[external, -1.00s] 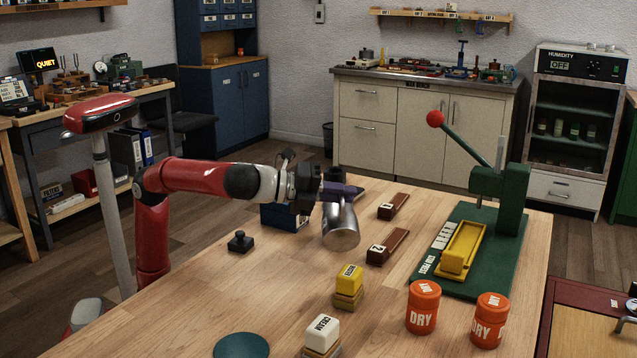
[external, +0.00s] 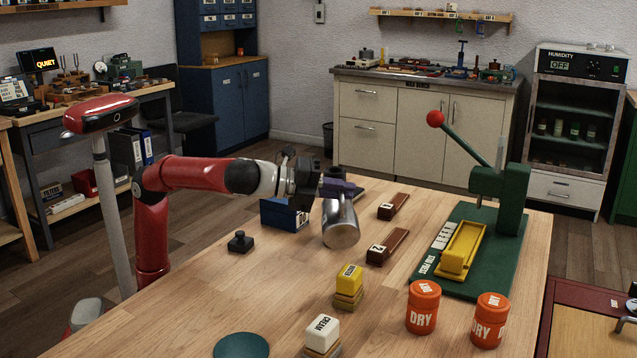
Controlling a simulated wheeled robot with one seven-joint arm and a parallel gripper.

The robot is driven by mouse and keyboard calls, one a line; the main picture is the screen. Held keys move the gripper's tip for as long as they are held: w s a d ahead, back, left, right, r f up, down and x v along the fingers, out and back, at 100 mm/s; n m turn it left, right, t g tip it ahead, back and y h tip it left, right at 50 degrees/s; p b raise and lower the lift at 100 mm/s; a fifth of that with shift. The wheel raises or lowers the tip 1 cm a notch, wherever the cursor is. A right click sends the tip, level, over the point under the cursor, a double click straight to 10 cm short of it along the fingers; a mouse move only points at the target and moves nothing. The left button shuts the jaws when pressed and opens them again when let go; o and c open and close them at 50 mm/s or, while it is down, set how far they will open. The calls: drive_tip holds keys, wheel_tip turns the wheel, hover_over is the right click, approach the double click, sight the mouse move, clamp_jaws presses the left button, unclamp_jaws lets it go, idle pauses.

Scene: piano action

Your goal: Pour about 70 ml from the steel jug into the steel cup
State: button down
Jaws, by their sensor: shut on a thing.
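The steel jug (external: 341,224) is a shiny metal vessel, held above the wooden table left of the brown block marked 2. It looks tilted, its lower end toward the camera. My gripper (external: 336,188) is shut on the jug at its upper part. The fingers are small and partly dark in this view. I cannot make out the steel cup; it may be hidden behind the jug or my gripper. Whether any liquid is flowing cannot be seen.
A blue box (external: 284,215) stands just left of the jug. Brown blocks (external: 388,247), a green press (external: 501,190), yellow block (external: 348,283), cream block (external: 322,332) and orange DRY tins (external: 423,307) stand around. A small black knob (external: 240,242) is at left.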

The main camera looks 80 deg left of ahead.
sight(342, 220)
drive_tip(key=shift+w+a+r+n+h, duration=0.15)
drive_tip(key=shift+a+r+n, duration=0.15)
drive_tip(key=shift+a, duration=0.35)
drive_tip(key=shift+w+a+r+n+h, duration=0.1)
drive_tip(key=shift+a+r+n+h, duration=0.15)
drive_tip(key=shift+a, duration=0.35)
drive_tip(key=d, duration=0.1)
drive_tip(key=d+f+m, duration=0.1)
drive_tip(key=d+f+m+y, duration=0.1)
drive_tip(key=d, duration=0.1)
drive_tip(key=shift+s, duration=0.4)
drive_tip(key=shift+s+d+f+m+t+y+b, duration=0.15)
drive_tip(key=shift+d+f+m+t+y+b, duration=0.2)
drive_tip(key=shift+d+f+m, duration=0.6)
drive_tip(key=shift+s+d+f+m, duration=0.15)
drive_tip(key=shift+d+f+m, duration=0.2)
drive_tip(key=shift+m, duration=0.55)
